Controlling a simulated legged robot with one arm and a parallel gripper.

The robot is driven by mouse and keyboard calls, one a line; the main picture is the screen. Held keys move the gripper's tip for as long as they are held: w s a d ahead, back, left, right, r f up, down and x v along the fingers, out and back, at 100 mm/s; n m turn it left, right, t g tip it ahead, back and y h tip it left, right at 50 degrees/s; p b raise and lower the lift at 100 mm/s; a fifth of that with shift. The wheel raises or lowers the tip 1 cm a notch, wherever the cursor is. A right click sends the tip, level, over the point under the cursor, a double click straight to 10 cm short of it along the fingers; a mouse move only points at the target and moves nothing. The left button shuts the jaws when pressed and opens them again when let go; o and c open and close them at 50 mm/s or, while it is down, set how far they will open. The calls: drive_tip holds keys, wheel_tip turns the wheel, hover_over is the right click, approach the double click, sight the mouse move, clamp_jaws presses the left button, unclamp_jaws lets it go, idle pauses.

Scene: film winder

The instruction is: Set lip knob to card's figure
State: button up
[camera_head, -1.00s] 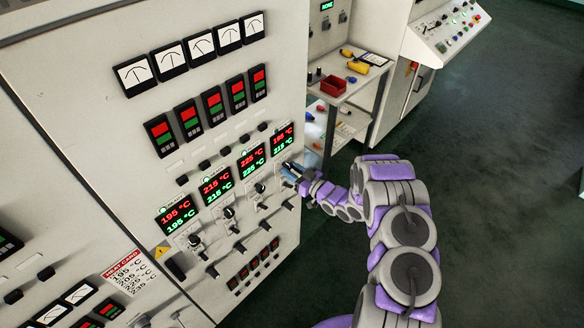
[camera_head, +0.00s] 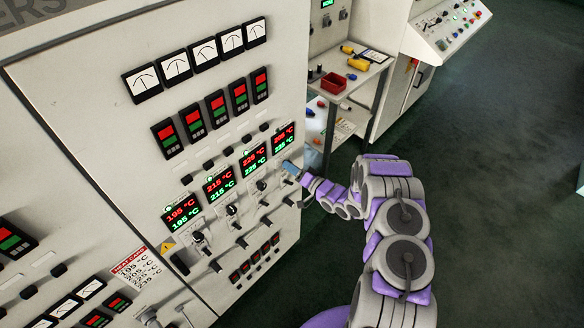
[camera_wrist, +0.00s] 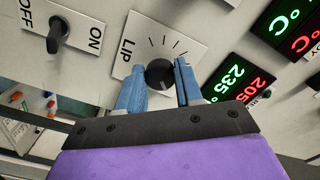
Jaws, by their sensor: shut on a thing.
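The black lip knob (camera_wrist: 159,73) sits on a white plate marked LIP in the wrist view. My gripper (camera_wrist: 157,79) has its blue fingers on either side of the knob and is shut on it; it also shows against the cabinet front in the head view (camera_head: 291,168). The lip display (camera_wrist: 247,84) reads 235 in green and 205 in red, and is the rightmost of the display row (camera_head: 284,139) in the head view. The heat card (camera_head: 138,268) hangs at lower left, with small lines that seem to end in 235 °C.
An ON/OFF switch (camera_wrist: 58,34) is beside the lip plate. Other knobs (camera_head: 232,210) and levers (camera_head: 242,242) stick out from the cabinet. A cart with a red bin (camera_head: 333,83) stands behind; floor at right is clear.

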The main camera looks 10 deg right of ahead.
drive_tip(key=shift+d+m, duration=0.1)
drive_tip(key=shift+m, duration=0.8)
drive_tip(key=o, duration=0.9)
drive_tip(key=shift+w+f, duration=0.1)
drive_tip(key=shift+w, duration=0.05)
drive_tip(key=shift+c, duration=0.2)
drive_tip(key=shift+o, duration=0.9)
drive_tip(key=shift+d, duration=0.1)
drive_tip(key=v, duration=1.7)
drive_tip(key=shift+s+d, duration=0.15)
drive_tip(key=shift+s, duration=0.05)
